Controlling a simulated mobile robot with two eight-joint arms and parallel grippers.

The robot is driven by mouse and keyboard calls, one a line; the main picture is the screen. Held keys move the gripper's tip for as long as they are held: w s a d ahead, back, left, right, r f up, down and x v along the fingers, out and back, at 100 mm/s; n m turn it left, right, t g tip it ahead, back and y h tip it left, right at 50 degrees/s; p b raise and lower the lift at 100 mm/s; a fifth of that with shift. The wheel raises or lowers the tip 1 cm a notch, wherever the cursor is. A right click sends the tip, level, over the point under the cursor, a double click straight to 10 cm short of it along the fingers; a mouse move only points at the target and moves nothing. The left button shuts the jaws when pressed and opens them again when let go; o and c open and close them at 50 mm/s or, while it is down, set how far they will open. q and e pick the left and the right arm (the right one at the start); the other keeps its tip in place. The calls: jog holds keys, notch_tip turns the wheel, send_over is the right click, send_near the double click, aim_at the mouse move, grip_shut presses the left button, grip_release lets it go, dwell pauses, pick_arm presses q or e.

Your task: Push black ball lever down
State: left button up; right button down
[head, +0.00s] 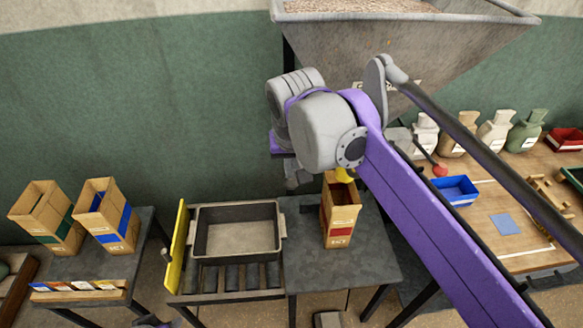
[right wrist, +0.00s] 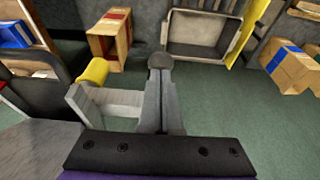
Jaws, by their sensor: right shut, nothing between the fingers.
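My right gripper (right wrist: 160,75) is shut with nothing between its fingers. A dark ball (right wrist: 160,60), seemingly the lever's black ball, shows right at its fingertips in the right wrist view. I cannot tell whether they touch. The lever's rod is hidden behind the fingers. In the head view my right gripper (head: 298,180) hangs below the wrist, mostly hidden, and the black ball cannot be made out. A yellow cylinder (right wrist: 94,72) on a grey bracket is beside the fingers; yellow also shows under my arm (head: 344,175). A small grey and purple bit of my left arm shows at the bottom edge.
The grey hopper (head: 400,45) hangs above. An open carton (head: 340,222) stands on the dark table below it. A metal tray (head: 236,238) sits left on rollers beside a yellow plate (head: 176,250). A red ball (head: 439,170) and blue bin (head: 455,190) are right.

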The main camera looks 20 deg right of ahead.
jog(key=shift+s+f+t+b, duration=0.3)
jog(key=shift+f, duration=0.4)
pick_arm(q)
notch_tip(320, 180, down, 7)
jog(key=s+b, duration=0.2)
jog(key=b, duration=0.3)
jog(key=shift+s+f, duration=0.15)
jog(key=shift+f, duration=0.05)
pick_arm(e)
notch_tip(320, 180, down, 14)
jog(key=t+h, duration=0.2)
jog(key=t, duration=0.6)
jog(key=shift+w, duration=0.15)
pick_arm(q)
jog(key=shift+b, duration=0.3)
pick_arm(e)
jog(key=shift+f, duration=0.15)
